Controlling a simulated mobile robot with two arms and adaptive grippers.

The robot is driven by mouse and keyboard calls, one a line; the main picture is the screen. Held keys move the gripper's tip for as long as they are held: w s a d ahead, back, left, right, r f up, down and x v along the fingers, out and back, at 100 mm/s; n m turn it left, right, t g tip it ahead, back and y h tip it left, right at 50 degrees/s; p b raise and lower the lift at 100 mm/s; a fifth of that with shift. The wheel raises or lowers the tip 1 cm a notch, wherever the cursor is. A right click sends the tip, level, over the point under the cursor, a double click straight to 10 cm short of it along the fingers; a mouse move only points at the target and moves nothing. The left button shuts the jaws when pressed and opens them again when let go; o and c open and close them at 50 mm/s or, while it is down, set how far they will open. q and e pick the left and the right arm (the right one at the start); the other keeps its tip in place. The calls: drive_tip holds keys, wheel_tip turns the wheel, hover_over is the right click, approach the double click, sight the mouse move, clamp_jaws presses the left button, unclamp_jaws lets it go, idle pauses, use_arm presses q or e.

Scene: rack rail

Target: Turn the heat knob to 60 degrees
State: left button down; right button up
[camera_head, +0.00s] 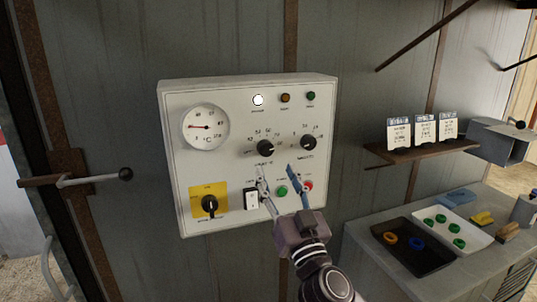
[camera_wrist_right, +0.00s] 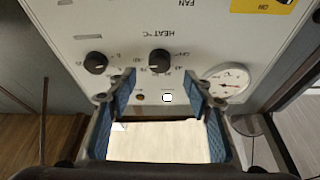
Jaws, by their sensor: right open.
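The heat knob (camera_head: 265,148) is a round black knob on the white control panel (camera_head: 184,185), with a ring of small numbers around it. In the wrist view the heat knob (camera_wrist_right: 159,60) sits by the "HEAT °C" label, just beyond the gap between my fingertips. Its exact setting is too small to read. My right gripper (camera_head: 278,178) is open and empty, in front of the panel and below the heat knob in the head view. Its blue-padded fingers also show in the wrist view (camera_wrist_right: 160,84), apart from the knob. My left gripper is not in view.
A similar black knob (camera_head: 308,142) is close to the right of the heat knob. A shelf (camera_head: 405,156) and a counter with trays (camera_head: 385,262) stand at right.

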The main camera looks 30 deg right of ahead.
sight(267, 152)
drive_tip(key=p+x, duration=0.2)
drive_tip(key=x, duration=0.3)
drive_tip(key=shift+w+d+r, duration=0.1)
drive_tip(key=shift+w+r, duration=0.05)
drive_tip(key=shift+w, duration=0.1)
drive_tip(key=shift+w+d+r+p, duration=0.15)
drive_tip(key=shift+w+p, duration=0.35)
drive_tip(key=shift+w, duration=0.1)
drive_tip(key=shift+c, duration=0.2)
drive_tip(key=c, duration=1.1)
